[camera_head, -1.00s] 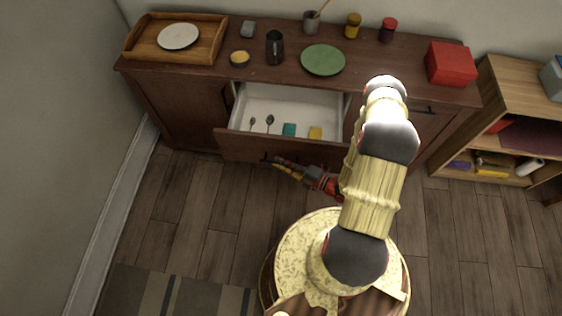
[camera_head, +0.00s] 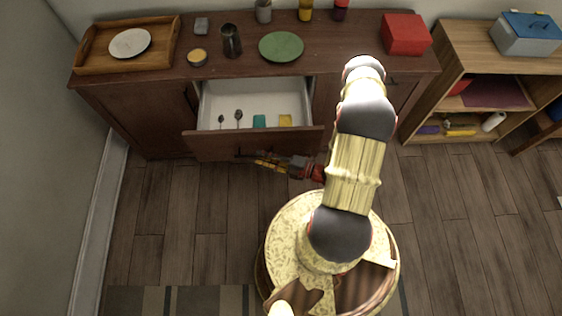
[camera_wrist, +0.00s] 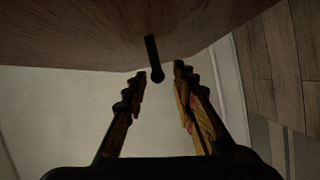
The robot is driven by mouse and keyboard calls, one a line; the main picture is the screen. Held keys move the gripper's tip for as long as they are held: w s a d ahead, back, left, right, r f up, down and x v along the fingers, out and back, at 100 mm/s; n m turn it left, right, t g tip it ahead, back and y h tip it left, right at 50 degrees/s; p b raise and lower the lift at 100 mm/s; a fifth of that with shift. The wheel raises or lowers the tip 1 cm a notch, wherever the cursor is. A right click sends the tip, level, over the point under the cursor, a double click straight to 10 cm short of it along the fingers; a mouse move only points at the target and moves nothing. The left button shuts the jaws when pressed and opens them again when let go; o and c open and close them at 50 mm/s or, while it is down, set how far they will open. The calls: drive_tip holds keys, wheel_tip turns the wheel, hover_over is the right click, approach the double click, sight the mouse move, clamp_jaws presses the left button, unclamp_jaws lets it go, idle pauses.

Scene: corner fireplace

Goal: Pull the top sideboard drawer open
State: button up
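The top sideboard drawer (camera_head: 253,147) stands pulled out from the dark wood sideboard (camera_head: 150,112). Its white inside shows two spoons, a teal block and a yellow block. My gripper (camera_head: 256,161) is in front of the drawer front, low and near its middle. In the wrist view my gripper (camera_wrist: 160,73) is open, its two fingers apart. The end of the dark bar handle (camera_wrist: 153,55) shows between the fingertips, with gaps to both sides, beneath the wooden front.
On the sideboard top are a wooden tray (camera_head: 90,62) with a plate, a dark mug (camera_head: 231,40), a green plate (camera_head: 281,46) and a red box (camera_head: 405,34). An open shelf (camera_head: 455,60) stands at right. Wood floor in front is clear, with a striped rug (camera_head: 190,300).

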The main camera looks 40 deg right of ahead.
drive_tip(key=v, duration=0.8)
drive_tip(key=shift+s+d, duration=0.15)
drive_tip(key=shift+s, duration=0.15)
idle(0.3)
